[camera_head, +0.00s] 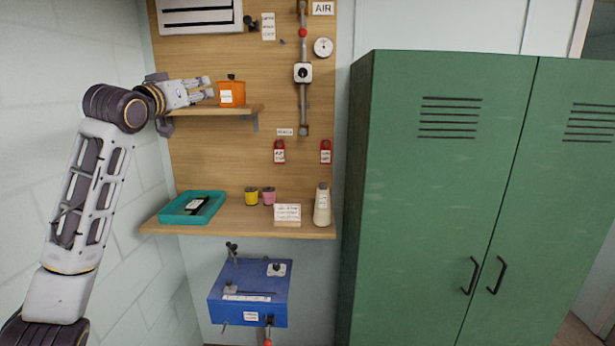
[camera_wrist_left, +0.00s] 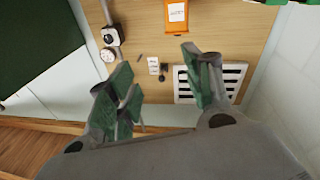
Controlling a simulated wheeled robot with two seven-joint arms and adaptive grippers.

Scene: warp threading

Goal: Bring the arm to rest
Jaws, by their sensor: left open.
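My left gripper (camera_head: 207,87) is open beside the orange box (camera_head: 231,93) on the upper wooden shelf (camera_head: 215,109), just to the box's left. My left arm reaches up from the lower left of the head view. In the left wrist view, the two fingers of my left gripper (camera_wrist_left: 162,85) are spread with nothing between them. The orange box (camera_wrist_left: 178,16) shows there at the top, beyond the fingers. I cannot tell whether a finger touches the box. My right gripper is in neither view.
The lower shelf (camera_head: 260,229) holds a teal tray (camera_head: 175,214) with a dark item, two small spools and a pale cone (camera_head: 322,206). A blue machine (camera_head: 248,310) is below. A green locker (camera_head: 430,180) stands right, a block wall left. Red tags and an air pipe (camera_head: 304,105) are on the board.

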